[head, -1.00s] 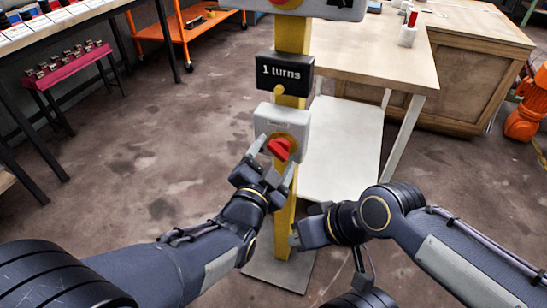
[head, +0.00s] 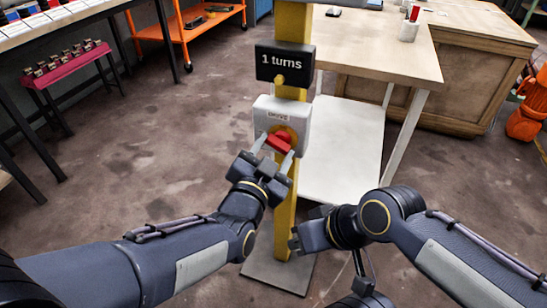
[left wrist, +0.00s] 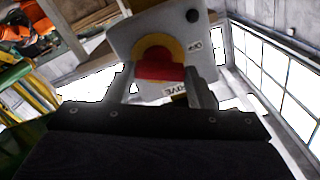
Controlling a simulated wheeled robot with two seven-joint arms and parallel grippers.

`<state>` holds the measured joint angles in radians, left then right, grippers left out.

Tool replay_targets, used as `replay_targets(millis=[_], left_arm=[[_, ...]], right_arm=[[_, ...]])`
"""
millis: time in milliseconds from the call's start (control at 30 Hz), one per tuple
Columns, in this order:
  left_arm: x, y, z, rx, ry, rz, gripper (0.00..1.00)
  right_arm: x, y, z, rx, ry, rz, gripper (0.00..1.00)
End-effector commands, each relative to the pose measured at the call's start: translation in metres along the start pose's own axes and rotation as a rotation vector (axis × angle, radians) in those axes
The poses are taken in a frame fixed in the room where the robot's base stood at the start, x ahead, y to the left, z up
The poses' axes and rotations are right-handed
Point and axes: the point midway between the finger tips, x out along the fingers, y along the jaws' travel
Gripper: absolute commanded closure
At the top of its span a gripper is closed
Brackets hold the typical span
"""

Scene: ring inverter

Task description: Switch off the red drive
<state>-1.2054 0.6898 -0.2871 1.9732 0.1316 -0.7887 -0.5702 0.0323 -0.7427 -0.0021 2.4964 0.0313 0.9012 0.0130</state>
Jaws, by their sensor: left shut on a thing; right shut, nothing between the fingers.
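The red drive switch is a red knob (head: 280,143) on a yellow disc, set on a light grey box (head: 297,113) with a small label, fixed to a yellow post (head: 285,210). My left gripper (head: 273,148) is shut on the red knob, one finger on each side. In the left wrist view the red knob (left wrist: 159,68) also sits between the fingers, below the yellow disc (left wrist: 158,46). A black sign (head: 285,63) reading "1 turns" is on the post above the box. My right gripper (head: 294,240) is shut and empty, low beside the post.
A wooden-topped table (head: 375,55) with a white lower shelf (head: 340,150) stands right behind the post. A pink rack (head: 68,65) and an orange cart (head: 205,25) are at the upper left. The floor (head: 130,150) left of the post is clear.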

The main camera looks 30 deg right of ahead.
Motion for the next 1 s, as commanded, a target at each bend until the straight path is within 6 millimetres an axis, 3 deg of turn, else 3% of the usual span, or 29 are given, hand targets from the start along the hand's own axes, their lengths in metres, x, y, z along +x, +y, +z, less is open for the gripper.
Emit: replay_targets(millis=[100,500,1000], left_arm=[[0.000,0.001,0.004,-0.102,0.003,-0.003,0.74],[0.000,0.001,0.003,-0.374,0.002,-0.001,0.74],[0.000,0.000,0.001,-0.477,0.001,0.000,0.74]], right_arm=[[0.014,0.006,0.007,0.000,0.000,0.000,1.00],[0.034,0.015,0.017,0.000,0.000,0.000,1.00],[0.039,0.018,0.020,0.000,0.000,0.000,1.00]])
